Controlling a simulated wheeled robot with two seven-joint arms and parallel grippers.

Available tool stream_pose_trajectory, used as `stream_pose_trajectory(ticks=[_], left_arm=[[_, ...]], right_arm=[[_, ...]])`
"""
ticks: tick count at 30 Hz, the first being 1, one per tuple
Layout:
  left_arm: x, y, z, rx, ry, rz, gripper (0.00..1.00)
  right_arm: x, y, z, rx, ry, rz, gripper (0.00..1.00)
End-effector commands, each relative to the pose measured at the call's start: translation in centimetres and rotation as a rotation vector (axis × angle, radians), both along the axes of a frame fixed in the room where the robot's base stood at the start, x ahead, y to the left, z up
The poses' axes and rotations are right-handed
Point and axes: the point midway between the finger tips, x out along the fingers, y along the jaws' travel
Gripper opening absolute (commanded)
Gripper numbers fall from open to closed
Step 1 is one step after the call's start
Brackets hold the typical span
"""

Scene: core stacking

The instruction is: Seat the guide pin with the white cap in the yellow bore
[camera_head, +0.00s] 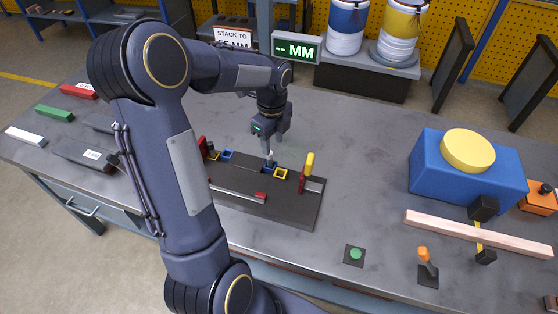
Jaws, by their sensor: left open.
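The guide pin with the white cap (269,156) stands upright at the blue-rimmed bore (270,169) in the dark fixture block (290,207). How deep it sits is too small to tell. A yellow-rimmed bore (281,174) lies just right of it and looks empty. Another blue bore (228,155) and a yellow bore (214,156) are farther left, partly behind my arm. My left gripper (270,139) points down just above the pin, open. Whether its fingers straddle the cap is unclear. My right gripper is not in view.
A red clamp with a yellow handle (309,164) stands at the block's right end. A blue box with a yellow dome (467,177), a wooden bar (475,233) and a green button (355,254) are at right. Coloured bars lie at left.

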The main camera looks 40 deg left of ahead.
Motion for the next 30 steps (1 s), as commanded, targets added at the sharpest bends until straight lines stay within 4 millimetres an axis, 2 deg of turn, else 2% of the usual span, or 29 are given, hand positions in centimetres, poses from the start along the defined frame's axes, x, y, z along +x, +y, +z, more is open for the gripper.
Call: stream_pose_trajectory(ticks=[15,23,30], left_arm=[[-0.3,0.4,-6.5,-0.002,0.001,0.004,0.41],[-0.3,0.5,-6.8,-0.001,-0.002,0.005,0.41],[-0.3,0.4,-6.8,-0.001,-0.002,0.005,0.12]], right_arm=[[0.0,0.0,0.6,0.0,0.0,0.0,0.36],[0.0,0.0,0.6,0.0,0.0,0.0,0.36],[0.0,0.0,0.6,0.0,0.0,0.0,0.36]])
